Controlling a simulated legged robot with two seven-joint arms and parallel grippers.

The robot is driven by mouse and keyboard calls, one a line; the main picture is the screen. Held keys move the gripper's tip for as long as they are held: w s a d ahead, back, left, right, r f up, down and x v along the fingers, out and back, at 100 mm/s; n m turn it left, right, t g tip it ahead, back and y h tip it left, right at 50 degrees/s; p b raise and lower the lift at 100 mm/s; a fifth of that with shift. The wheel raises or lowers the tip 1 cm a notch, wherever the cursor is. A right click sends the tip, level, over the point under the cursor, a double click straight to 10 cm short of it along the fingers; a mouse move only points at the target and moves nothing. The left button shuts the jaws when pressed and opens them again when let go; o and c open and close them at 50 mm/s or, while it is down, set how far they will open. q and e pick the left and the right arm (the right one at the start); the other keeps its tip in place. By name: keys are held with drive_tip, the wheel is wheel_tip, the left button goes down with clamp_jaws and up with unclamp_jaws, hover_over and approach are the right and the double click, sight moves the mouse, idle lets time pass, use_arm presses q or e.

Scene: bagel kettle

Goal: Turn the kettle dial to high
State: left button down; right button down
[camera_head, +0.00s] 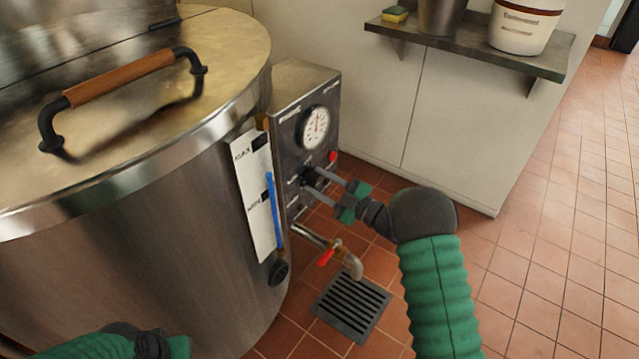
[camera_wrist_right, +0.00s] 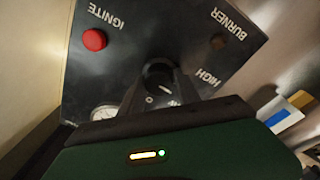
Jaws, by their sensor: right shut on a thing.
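The large steel kettle (camera_head: 150,240) with its lid and wooden-grip handle fills the left of the head view. Its dark control box (camera_head: 290,125) is fixed on its right side, with a round gauge (camera_head: 315,127) and a red button (camera_head: 333,156). My right gripper (camera_head: 312,180) reaches in from the right and is shut on the black dial (camera_wrist_right: 160,74) on the panel. In the right wrist view the dial is partly hidden by the gripper. The panel's HIGH label (camera_wrist_right: 209,78) is beside it, and its exact setting cannot be told. My left gripper (camera_head: 150,345) is only partly in view at the bottom edge.
A level strip with a blue line (camera_head: 272,205) stands on the kettle's side. A drain valve with a red lever (camera_head: 326,257) sits below the box, above a floor grate (camera_head: 352,305). A wall shelf (camera_head: 465,50) holds a sponge and containers. The tiled floor at right is clear.

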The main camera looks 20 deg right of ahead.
drive_tip(key=n, duration=0.2)
drive_tip(key=n+b, duration=0.1)
drive_tip(key=n, duration=0.3)
drive_tip(key=shift+s+f+g, duration=0.1)
drive_tip(key=shift+f+g, duration=0.2)
drive_tip(key=shift+f, duration=0.05)
drive_tip(key=shift+n, duration=0.4)
drive_tip(key=shift+y, duration=0.3)
drive_tip(key=c, duration=0.9)
unclamp_jaws()
drive_tip(key=shift+o, duration=0.2)
drive_tip(key=shift+r, duration=0.1)
drive_tip(key=shift+d+r, duration=0.1)
